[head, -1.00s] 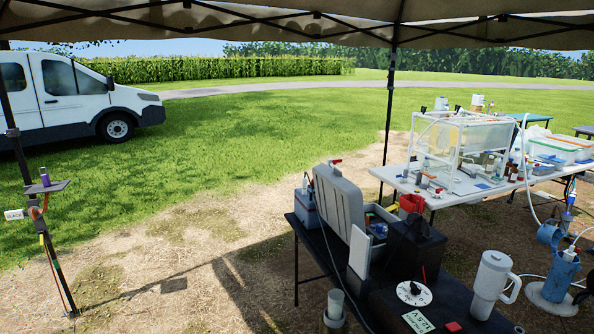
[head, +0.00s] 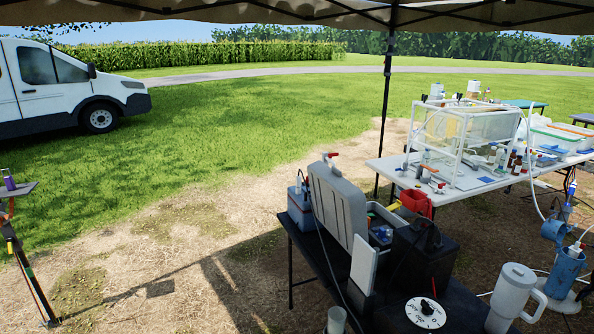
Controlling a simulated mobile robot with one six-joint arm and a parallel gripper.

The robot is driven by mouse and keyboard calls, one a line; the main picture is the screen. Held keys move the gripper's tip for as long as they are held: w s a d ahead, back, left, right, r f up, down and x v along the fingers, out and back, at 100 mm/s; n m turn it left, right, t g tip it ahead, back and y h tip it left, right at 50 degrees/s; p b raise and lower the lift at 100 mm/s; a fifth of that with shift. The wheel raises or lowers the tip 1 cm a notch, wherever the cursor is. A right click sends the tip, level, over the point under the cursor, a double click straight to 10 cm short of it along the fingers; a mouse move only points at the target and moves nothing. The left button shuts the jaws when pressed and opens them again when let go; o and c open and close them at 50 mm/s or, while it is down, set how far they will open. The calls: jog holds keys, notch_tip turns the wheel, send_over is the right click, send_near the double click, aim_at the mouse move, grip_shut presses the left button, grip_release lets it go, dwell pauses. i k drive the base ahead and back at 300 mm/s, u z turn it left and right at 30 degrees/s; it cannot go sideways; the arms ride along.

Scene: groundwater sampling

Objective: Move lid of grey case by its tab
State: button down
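The grey case (head: 374,218) stands on the dark table in the head view. Its ribbed grey lid (head: 338,203) stands upright, swung open on the left side of the case. The case interior is partly visible, with blue and yellow items inside. I cannot make out the tab on the lid clearly. My gripper is not in view.
A black box (head: 425,255), a red container (head: 415,201), a white dial (head: 426,312) and a white mug (head: 514,297) crowd the dark table (head: 283,220). A white table (head: 384,169) with a clear enclosure stands beyond. Open ground lies left.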

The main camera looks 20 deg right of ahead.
aim_at(340, 205)
jog(key=u, duration=0.45)
jog(key=i, duration=0.55)
jog(key=u, duration=0.9)
jog(key=i, duration=0.5)
jog(key=u, duration=0.3)
